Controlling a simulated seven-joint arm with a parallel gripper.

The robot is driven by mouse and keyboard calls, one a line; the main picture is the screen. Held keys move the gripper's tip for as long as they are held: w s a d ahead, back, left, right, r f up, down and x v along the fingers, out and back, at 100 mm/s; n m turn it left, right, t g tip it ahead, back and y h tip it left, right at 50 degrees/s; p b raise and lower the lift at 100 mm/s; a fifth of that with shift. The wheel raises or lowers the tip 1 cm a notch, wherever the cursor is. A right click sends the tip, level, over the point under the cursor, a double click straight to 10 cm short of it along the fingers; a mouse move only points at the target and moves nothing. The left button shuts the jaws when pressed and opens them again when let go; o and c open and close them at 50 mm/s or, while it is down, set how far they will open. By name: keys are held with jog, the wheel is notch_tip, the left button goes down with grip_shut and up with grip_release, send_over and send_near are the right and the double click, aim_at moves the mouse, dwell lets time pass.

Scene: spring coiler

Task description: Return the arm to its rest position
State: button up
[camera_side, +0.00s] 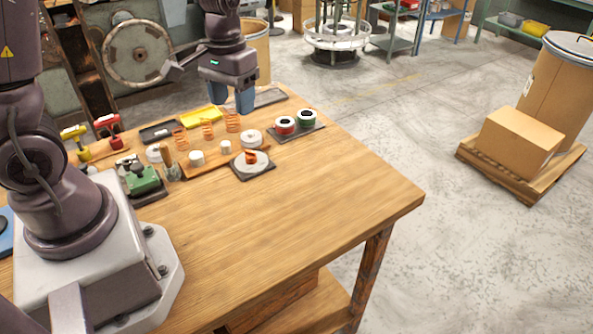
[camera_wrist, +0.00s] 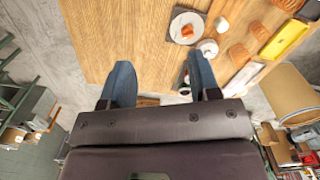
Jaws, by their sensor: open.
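My gripper (camera_side: 245,100) is raised above the far part of the wooden workbench (camera_side: 310,205), over the area of the springs. In the wrist view its two blue fingers (camera_wrist: 160,85) stand wide apart with nothing between them. The dish also shows in the wrist view (camera_wrist: 178,36). My arm's base stands on the left of the bench.
Several orange springs (camera_side: 207,129), a yellow tray (camera_side: 202,117), white cylinders (camera_side: 197,158) and two wire spools (camera_side: 285,125) sit on the bench. A green device (camera_side: 143,181) stands near my base. The bench's right front is clear. A cardboard barrel (camera_side: 257,52) stands behind.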

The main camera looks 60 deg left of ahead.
jog(key=s+d+r+m+t, duration=0.4)
jog(key=s+d+r, duration=0.4)
jog(key=r, duration=0.5)
jog(key=s+t, duration=0.1)
jog(key=s, duration=0.1)
jog(key=shift+s+d+r+t, duration=0.2)
jog(key=shift+s+t, duration=0.2)
